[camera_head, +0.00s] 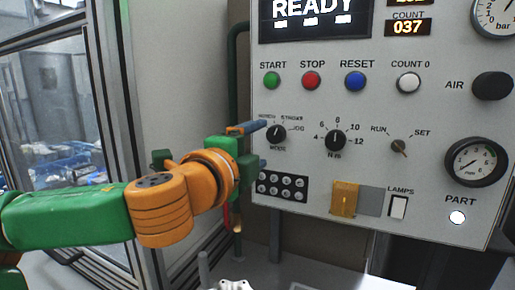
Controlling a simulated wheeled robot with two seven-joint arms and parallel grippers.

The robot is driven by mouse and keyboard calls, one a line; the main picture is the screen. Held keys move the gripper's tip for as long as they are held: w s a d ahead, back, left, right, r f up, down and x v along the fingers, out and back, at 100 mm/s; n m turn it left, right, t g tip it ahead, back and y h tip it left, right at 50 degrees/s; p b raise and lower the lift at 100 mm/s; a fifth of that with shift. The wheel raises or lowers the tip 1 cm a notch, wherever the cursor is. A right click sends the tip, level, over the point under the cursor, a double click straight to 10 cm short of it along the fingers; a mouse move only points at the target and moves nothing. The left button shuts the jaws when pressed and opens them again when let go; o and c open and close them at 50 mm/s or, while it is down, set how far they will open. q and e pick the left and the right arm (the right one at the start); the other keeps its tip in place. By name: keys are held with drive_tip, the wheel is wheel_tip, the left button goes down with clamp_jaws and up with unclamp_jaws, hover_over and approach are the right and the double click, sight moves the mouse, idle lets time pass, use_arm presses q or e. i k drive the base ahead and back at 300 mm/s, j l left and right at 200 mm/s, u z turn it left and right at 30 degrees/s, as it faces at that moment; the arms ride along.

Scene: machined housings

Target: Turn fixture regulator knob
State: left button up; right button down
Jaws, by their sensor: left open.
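A grey control panel (310,225) fills the right side. Its middle black dial knob (336,141) has a scale from 4 to 12; the small unit label under it is hard to read. A black MODE knob (276,134) is to its left. A large black knob (492,86) marked AIR sits at the right edge. No label says which is the fixture regulator. My left gripper (264,145) is open, its fingers one above the other, at the panel's left edge just left of the MODE knob. It appears empty; whether it touches the panel cannot be told. My right gripper is not in view.
START (272,80), STOP (312,80), RESET (356,81) and COUNT 0 (408,82) buttons line up above the knobs. A RUN/SET key switch (399,146) and a round gauge (476,162) are at right. A framed glass window (70,110) stands at left.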

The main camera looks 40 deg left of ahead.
sight(495, 85)
drive_tip(key=k+l, duration=0.2)
drive_tip(key=k, duration=0.3)
drive_tip(key=k+l, duration=0.15)
drive_tip(key=k, duration=0.3)
drive_tip(key=k+l, duration=0.2)
drive_tip(key=k, duration=0.3)
